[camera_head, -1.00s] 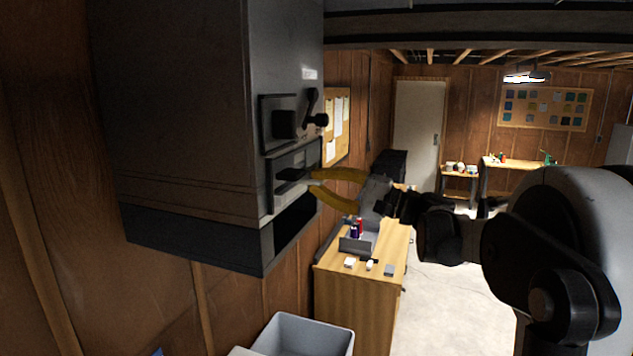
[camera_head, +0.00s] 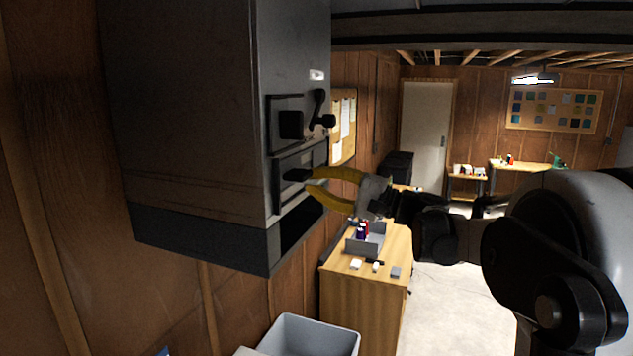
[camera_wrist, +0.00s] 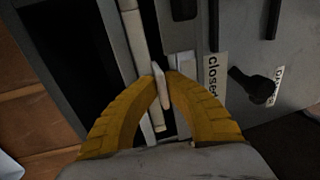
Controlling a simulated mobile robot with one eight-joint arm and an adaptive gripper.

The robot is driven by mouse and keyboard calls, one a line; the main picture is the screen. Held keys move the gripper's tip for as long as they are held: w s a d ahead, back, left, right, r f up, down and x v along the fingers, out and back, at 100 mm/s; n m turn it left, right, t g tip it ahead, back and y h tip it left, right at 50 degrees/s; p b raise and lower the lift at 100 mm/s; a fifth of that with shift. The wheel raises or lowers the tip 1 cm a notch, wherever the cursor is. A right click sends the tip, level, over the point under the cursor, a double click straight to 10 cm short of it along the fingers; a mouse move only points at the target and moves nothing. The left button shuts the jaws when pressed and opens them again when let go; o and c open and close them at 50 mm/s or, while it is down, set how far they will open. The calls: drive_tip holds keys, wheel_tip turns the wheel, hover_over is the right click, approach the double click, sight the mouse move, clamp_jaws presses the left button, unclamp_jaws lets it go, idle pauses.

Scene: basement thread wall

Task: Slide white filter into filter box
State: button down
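The grey cabinet (camera_head: 200,110) on the wall at left has a framed filter-box opening (camera_head: 280,200) in its side, below a black latch. My gripper (camera_head: 309,180) points at this opening from the right, fingertips close to it. In the wrist view, my yellow fingers (camera_wrist: 162,78) converge on both sides of a thin pale tab (camera_wrist: 161,92). It lies in line with the opening; whether they press on it is unclear. A long pale edge (camera_wrist: 136,35), perhaps the white filter, runs along the slot beside it. Most of the filter is hidden.
The black latch handle (camera_wrist: 251,86) sits beside a "closed" label (camera_wrist: 213,80). A grey bin (camera_head: 305,335) stands below the cabinet. A wooden desk (camera_head: 365,300) with small items stands behind my gripper. Open floor lies to its right.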

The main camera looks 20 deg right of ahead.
drive_tip(key=c, duration=1.5)
unclamp_jaws()
drive_tip(key=shift+c, duration=0.2)
drive_tip(key=v, duration=1.2)
drive_tip(key=s+a+f+n+g+h+b, duration=0.1)
drive_tip(key=s+a+f+g+h+b, duration=0.1)
drive_tip(key=a+f+b, duration=0.6)
drive_tip(key=s+a+f+n+g+h+b, duration=0.1)
drive_tip(key=s+a+f+g+h+b, duration=0.3)
drive_tip(key=f, duration=0.8)
drive_tip(key=s+a+f+b, duration=0.1)
drive_tip(key=a+f+b, duration=0.5)
drive_tip(key=f, duration=0.4)
drive_tip(key=s+f+n+h+b, duration=0.2)
drive_tip(key=s+f+b, duration=0.2)
drive_tip(key=f, duration=0.5)
drive_tip(key=s+f+n+h+b, duration=0.2)
drive_tip(key=f+b, duration=0.4)
drive_tip(key=f, duration=0.4)
drive_tip(key=s+f+n+g+h+b, duration=0.1)
drive_tip(key=s+f+n+h+b, duration=0.2)
drive_tip(key=s+f, duration=0.4)
wheel_tip(320, 180, down, 2)
drive_tip(key=shift+f+h+b, duration=0.2)
drive_tip(key=shift+h+b, duration=0.4)
drive_tip(key=shift+b, duration=0.65)
